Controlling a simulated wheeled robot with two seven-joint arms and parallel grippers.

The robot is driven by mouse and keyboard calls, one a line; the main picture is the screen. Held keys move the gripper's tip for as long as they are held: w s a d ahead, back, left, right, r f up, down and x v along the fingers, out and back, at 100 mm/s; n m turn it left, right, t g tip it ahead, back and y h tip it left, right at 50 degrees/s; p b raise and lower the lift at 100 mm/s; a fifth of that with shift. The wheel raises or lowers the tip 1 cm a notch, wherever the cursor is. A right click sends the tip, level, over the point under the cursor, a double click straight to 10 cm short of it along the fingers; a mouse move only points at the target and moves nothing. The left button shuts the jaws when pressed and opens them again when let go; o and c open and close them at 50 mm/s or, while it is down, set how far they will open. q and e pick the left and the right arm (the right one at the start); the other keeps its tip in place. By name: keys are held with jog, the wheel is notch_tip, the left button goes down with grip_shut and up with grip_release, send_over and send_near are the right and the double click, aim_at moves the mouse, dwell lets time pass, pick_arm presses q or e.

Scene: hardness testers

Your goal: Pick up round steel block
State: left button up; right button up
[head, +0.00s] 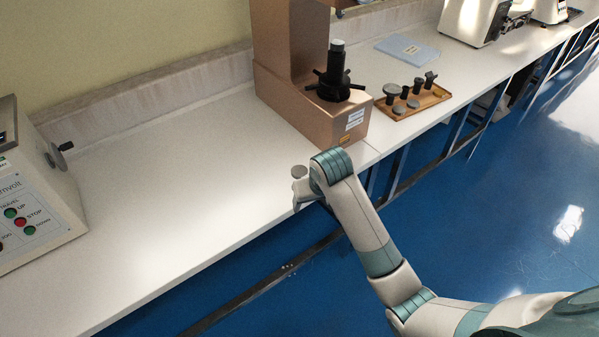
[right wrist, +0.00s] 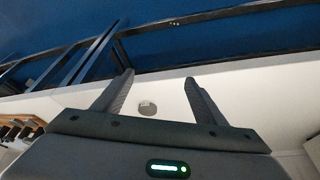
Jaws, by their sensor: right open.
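The round steel block (head: 299,171) is a small grey disc on the white counter, near its front edge. In the right wrist view the block (right wrist: 147,108) shows between my two fingers, closer to the left one. My right gripper (head: 302,193) is beside the block in the head view, partly hidden by my own wrist. Its two fingers (right wrist: 160,79) are spread apart with nothing gripped. I cannot tell the exact height of the fingers over the counter. My left gripper is not in view.
A copper-coloured hardness tester (head: 285,104) with a black spindle stands behind my right gripper. A wooden tray (head: 437,98) with several dark-stemmed pieces is to its right. A cream tester (head: 40,190) stands far left. The counter (head: 165,170) between the testers is clear.

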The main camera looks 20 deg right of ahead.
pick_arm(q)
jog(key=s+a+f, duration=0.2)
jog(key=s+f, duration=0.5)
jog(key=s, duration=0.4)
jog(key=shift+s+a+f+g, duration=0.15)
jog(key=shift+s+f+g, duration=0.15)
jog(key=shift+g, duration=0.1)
pick_arm(e)
jog(key=w+r+m, duration=0.1)
jog(key=w+r, duration=1)
jog(key=shift+d+h, duration=0.3)
jog(key=shift+d, duration=0.1)
pick_arm(q)
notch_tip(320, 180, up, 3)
jog(key=p, duration=0.2)
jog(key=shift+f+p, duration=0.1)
jog(key=shift+p, duration=0.3)
pick_arm(e)
send_near(300, 171)
jog(key=shift+x, duration=1.25)
jog(key=shift+p+x, duration=0.7)
jog(key=shift+x, duration=1.9)
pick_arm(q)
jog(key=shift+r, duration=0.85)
pick_arm(e)
jog(key=shift+w, duration=0.1)
jog(key=shift+r, duration=0.1)
